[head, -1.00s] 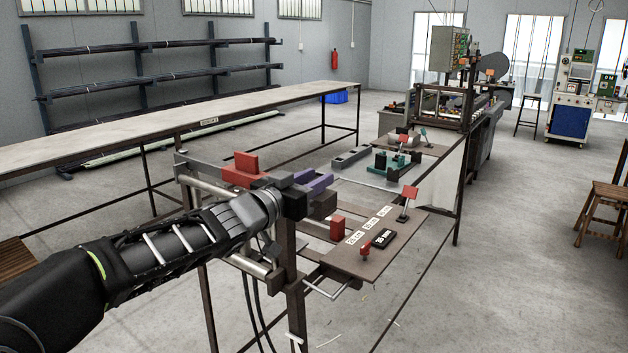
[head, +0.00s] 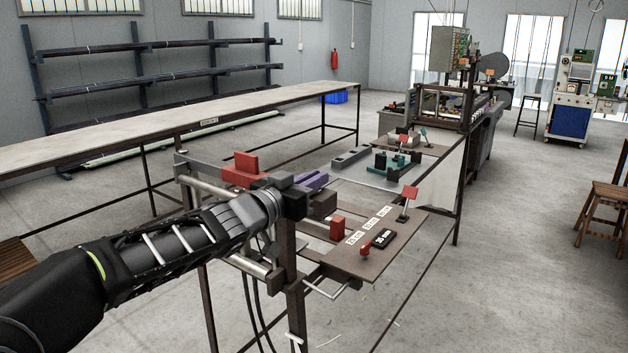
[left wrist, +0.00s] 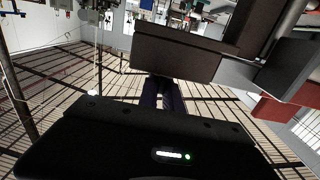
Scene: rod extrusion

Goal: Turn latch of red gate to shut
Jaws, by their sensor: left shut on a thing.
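A red block (head: 243,170), which looks like the red gate, sits on the grey bar at the top of the near frame in the head view. A red part also shows at the right of the left wrist view (left wrist: 275,110). My left gripper (head: 292,200) is at the frame's near corner, just right of and below the red block, and is shut on a small part there, apparently the latch. The gripper hides most of that part. A purple piece (head: 312,180) lies just behind the gripper. My right gripper is not in view.
A brown panel (head: 350,262) with labels, a red knob (head: 366,248) and a red-tipped lever (head: 409,194) stands right of the gripper. A long table (head: 150,130) runs behind. Cables hang below the gripper.

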